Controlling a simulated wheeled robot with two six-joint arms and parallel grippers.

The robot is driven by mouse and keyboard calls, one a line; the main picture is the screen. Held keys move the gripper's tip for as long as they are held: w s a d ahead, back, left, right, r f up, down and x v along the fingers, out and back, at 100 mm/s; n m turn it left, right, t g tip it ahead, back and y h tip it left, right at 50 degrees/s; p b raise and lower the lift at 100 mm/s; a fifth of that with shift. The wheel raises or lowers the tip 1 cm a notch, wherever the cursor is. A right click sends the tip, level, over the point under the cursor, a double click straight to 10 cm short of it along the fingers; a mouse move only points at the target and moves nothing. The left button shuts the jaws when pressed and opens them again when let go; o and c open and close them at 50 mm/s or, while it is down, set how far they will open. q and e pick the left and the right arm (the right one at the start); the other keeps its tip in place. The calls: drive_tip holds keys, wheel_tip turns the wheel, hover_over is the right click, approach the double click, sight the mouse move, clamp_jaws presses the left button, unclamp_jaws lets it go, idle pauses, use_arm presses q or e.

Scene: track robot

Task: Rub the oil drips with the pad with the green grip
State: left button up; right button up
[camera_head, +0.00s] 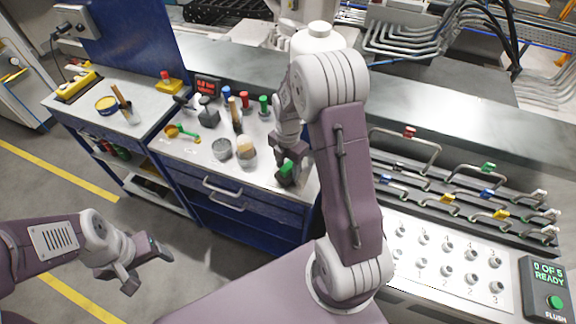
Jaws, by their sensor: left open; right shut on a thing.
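The pad with the green grip (286,168) is at the right end of the blue workbench top. My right gripper (289,159) comes down over it from above and is shut on its green grip. The pad's dark underside is at or just above the bench top; I cannot tell if it touches. I cannot clearly make out the oil drips; part of the bench is hidden behind my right arm. My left gripper (146,270) is open and empty, over the floor in front of the bench.
The bench top (190,171) holds a grey cup (221,149), a jar with a tan top (247,150), a yellow-and-green tool (183,133) and several coloured-topped items behind. A rack of coloured handles (450,195) is at right.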

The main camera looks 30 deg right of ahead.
sight(283, 181)
drive_tip(key=shift+f, duration=0.15)
drive_tip(key=shift+s+a, duration=1.3)
drive_tip(key=shift+a, duration=0.25)
